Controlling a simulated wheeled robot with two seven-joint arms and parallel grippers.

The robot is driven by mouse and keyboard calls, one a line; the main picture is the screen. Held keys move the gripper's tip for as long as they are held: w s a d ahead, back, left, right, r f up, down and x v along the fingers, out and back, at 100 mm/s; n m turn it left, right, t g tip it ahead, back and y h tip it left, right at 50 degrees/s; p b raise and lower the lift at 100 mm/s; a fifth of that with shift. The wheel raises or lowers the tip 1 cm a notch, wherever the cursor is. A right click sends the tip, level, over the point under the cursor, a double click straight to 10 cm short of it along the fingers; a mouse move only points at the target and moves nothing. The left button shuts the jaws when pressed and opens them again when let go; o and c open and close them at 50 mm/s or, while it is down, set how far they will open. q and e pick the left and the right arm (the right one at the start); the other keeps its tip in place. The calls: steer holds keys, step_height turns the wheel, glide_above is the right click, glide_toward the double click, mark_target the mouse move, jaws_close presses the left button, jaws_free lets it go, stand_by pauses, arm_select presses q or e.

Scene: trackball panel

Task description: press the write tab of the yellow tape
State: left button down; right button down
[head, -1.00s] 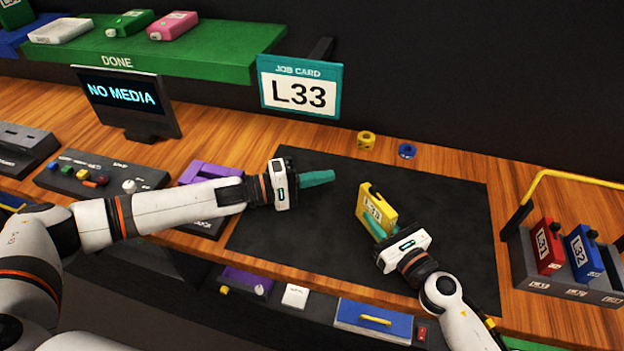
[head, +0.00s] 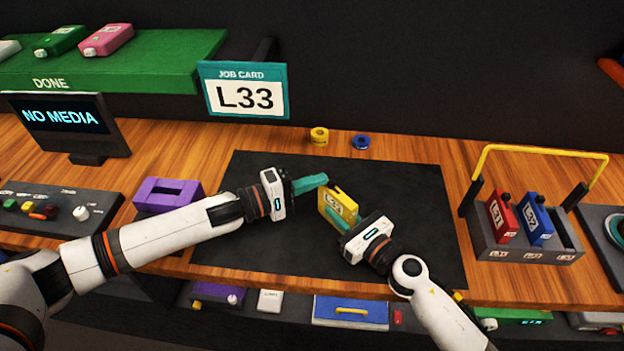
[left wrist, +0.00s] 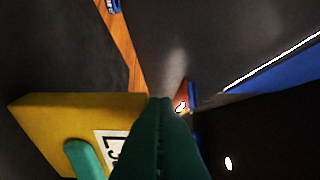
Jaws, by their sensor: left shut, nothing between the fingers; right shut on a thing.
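The yellow tape (head: 340,203), with a white label reading L33, is held above the black mat by my right gripper (head: 338,219), whose teal fingers are shut on it. It also shows in the left wrist view (left wrist: 60,115), with one finger of my right gripper (left wrist: 85,158) across its face. My left gripper (head: 322,180) is shut and empty, its tips close to the tape's upper left edge. In the left wrist view my left fingers (left wrist: 157,110) overlap the tape's right end, and I cannot tell whether they touch it. The write tab cannot be made out.
The black mat (head: 410,190) lies mostly clear on the wooden bench. Yellow (head: 319,135) and blue (head: 361,142) rolls stand behind it. A rack (head: 520,250) with red and blue tapes and a yellow handle is at right. A purple holder (head: 167,193) is at left.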

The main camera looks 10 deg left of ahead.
arm_select(q)
steer(key=shift+s+d, duration=0.7)
steer(key=shift+d, duration=0.05)
steer(key=shift+a, duration=0.1)
steer(key=s+a, duration=0.2)
steer(key=a, duration=0.9)
steer(key=shift+a, duration=0.2)
steer(key=shift+s, duration=0.15)
steer(key=s+a+r, duration=0.3)
steer(key=s+a, duration=0.1)
steer(key=a, duration=0.2)
steer(key=shift+a, duration=0.4)
